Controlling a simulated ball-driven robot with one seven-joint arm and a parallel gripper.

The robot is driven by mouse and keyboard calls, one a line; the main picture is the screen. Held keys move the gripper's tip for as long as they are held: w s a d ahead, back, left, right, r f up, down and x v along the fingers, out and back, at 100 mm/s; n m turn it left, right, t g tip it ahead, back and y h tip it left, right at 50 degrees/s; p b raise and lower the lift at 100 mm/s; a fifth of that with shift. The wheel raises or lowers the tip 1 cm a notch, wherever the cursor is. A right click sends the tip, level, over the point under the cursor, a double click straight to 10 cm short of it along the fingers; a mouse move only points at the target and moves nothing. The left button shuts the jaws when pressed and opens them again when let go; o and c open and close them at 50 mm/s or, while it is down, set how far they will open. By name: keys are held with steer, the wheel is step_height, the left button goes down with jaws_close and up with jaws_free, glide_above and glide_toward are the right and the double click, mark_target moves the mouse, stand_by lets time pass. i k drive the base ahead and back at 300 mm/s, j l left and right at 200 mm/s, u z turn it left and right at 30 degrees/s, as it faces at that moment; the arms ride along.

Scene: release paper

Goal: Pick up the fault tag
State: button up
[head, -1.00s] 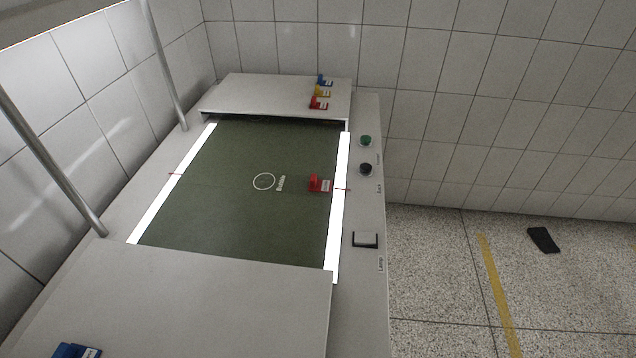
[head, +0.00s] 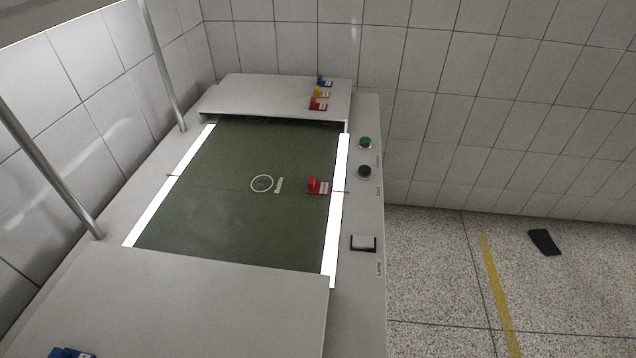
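A red tag (head: 318,186) with a white label lies on the dark green sheet (head: 215,215), near its right edge beside the bright right strip. Which tag is the fault tag cannot be read; the labels are too small. More tags sit on the far grey plate (head: 255,95): a red one (head: 318,104), a yellow one (head: 321,91) and a blue one (head: 324,81), in a row at its right end. A blue tag (head: 70,353) on the near plate is cut off at the lower left. My gripper is not in view.
A white circle (head: 262,184) marks the sheet. The right rail has a green button (head: 365,143), a black button (head: 364,172) and a white rocker switch (head: 363,243). Metal posts (head: 50,170) stand at left. A black object (head: 544,242) lies on the open floor at right.

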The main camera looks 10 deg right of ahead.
mark_target(315, 188)
steer(key=i+l, duration=0.3)
steer(key=l, duration=0.15)
steer(key=i+l, duration=0.6)
steer(key=l, duration=0.25)
steer(key=i+l, duration=0.3)
steer(key=l, duration=0.15)
steer(key=i+l+u, duration=0.2)
steer(key=l, duration=0.15)
steer(key=i+l+u, duration=0.2)
steer(key=l, duration=0.15)
steer(key=i+l+u, duration=0.25)
steer(key=l+u, duration=0.2)
steer(key=l, duration=0.3)
